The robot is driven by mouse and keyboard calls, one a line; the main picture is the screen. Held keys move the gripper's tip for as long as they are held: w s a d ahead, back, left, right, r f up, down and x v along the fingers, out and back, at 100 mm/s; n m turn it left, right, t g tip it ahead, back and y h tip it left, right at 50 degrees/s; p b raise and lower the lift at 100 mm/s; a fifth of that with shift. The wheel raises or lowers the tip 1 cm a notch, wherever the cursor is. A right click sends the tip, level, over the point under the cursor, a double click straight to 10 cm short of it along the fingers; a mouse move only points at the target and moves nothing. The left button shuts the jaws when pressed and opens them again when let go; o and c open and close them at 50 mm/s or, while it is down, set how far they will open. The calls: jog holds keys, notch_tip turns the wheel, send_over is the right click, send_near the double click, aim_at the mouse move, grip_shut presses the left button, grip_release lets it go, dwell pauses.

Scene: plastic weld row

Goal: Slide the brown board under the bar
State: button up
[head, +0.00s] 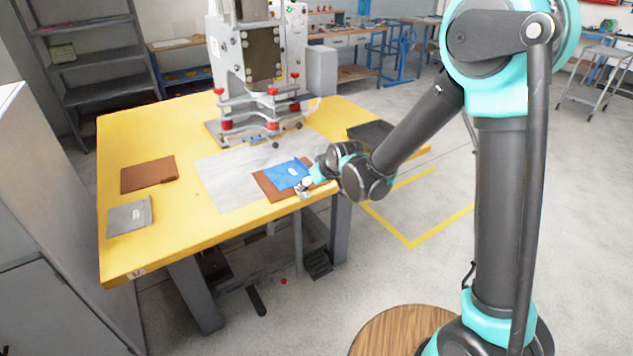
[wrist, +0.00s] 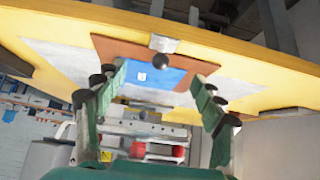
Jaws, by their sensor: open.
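The brown board (head: 266,187) lies flat near the table's front edge, partly on a grey sheet, with a blue pouch (head: 287,174) on top. In the wrist view the board (wrist: 112,47) has a metal clip with a dark round knob (wrist: 163,45) at its near edge. The bar (head: 262,125) is a horizontal silver piece low on the press, behind the board.
The press (head: 255,55) with red knobs stands at the table's back. A brown folder (head: 149,174) and a grey one (head: 129,216) lie on the left of the yellow table (head: 180,240). A dark tray (head: 371,134) lies at the right. The grey sheet (head: 225,180) is mostly clear.

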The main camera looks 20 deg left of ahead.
aim_at(295, 182)
jog(key=shift+x, duration=3.55)
grip_shut()
jog(key=shift+w+a, duration=0.1)
jog(key=shift+w+a, duration=0.75)
jog(key=shift+w, duration=0.05)
jog(key=shift+w+a, duration=1)
